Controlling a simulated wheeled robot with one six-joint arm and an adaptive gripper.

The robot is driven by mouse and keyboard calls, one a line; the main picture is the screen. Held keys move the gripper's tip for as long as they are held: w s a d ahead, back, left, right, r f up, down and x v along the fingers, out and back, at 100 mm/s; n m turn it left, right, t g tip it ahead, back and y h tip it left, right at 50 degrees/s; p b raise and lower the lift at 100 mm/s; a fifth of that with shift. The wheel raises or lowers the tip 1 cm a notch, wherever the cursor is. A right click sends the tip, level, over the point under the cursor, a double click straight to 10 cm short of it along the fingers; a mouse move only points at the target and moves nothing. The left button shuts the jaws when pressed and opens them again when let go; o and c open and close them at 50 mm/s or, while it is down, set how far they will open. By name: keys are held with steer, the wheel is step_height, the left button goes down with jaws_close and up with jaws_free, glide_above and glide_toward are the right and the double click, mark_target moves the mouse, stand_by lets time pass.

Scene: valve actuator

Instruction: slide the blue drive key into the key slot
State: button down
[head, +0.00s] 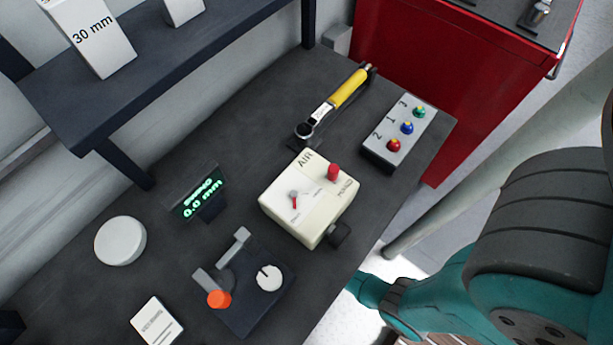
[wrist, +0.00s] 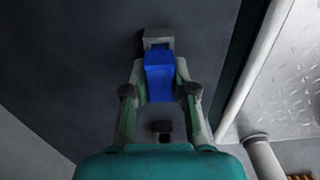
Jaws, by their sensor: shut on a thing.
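The blue drive key (wrist: 160,78) is between the two fingers of my gripper (wrist: 161,82) in the wrist view. My gripper is shut on it, with one finger on each side. Just beyond the key's far end is a small grey block (wrist: 158,33) with a dark recess facing the key; it looks like the key slot. The key's tip is at or very near this recess, and I cannot tell whether it is inside. The head view shows neither the gripper nor the key.
In the head view, the dark bench holds a cream AIR box (head: 304,206), a grey button box (head: 382,152), a yellow-handled wrench (head: 346,92), a display (head: 201,196), a white disc (head: 120,241) and a dark fixture (head: 245,300). A red cabinet (head: 450,65) stands behind.

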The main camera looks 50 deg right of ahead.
steer(key=shift+f, duration=0.15)
steer(key=c, duration=0.9)
jaws_free()
steer(key=shift+f, duration=0.1)
steer(key=shift+o, duration=0.2)
step_height(320, 180, up, 12)
steer(key=shift+s, duration=0.1)
